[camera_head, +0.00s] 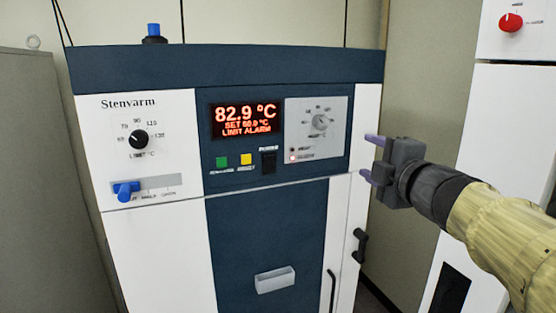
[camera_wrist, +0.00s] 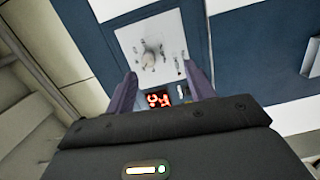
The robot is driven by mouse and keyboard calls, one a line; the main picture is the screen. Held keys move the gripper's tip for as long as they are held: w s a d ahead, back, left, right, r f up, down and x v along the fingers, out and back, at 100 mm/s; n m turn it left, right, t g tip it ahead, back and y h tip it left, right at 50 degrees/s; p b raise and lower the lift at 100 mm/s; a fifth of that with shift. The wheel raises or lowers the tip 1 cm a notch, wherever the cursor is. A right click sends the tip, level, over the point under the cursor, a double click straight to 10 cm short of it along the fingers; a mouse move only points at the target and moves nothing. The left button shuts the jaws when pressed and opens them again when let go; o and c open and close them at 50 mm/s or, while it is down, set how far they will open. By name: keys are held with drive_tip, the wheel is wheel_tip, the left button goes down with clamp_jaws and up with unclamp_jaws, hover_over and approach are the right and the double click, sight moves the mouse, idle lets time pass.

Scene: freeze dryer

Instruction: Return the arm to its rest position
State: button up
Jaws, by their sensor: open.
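My gripper (camera_head: 373,155) is in front of the right side of the white and dark blue Stenvarm cabinet (camera_head: 225,68) in the head view. Its two purple fingers are apart with nothing between them, and they point left toward the panel. In the wrist view my gripper (camera_wrist: 160,88) shows the fingers spread, with the grey dial plate (camera_wrist: 150,50) beyond them and part of the red display (camera_wrist: 158,98) between them. The arm reaches in from the right edge. I cannot tell the exact gap between the fingertips and the cabinet.
The lit display (camera_head: 246,119) reads 82.9 °C with LIMIT ALARM. A black knob (camera_head: 138,140), a blue lever (camera_head: 126,190) and green (camera_head: 221,161) and yellow (camera_head: 246,159) buttons sit on the front. Black door handles (camera_head: 359,246) stick out below my gripper. A white unit (camera_head: 508,120) stands at right.

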wheel_tip(320, 180, down, 22)
drive_tip(key=m+g+h, duration=0.5)
drive_tip(key=m+g, duration=0.1)
drive_tip(key=m, duration=0.7)
drive_tip(key=s+a+f+m+g, duration=0.3)
drive_tip(key=s+f+g, duration=0.1)
drive_tip(key=s+f, duration=0.4)
drive_tip(key=s+a+f+m+g+y, duration=0.1)
drive_tip(key=s+a+f+m+g, duration=0.2)
drive_tip(key=s+f, duration=0.4)
wheel_tip(320, 180, down, 2)
drive_tip(key=shift+s+a+f+m+g+p, duration=0.1)
drive_tip(key=shift+s+a+m+g+p, duration=0.2)
drive_tip(key=shift+g, duration=0.6)
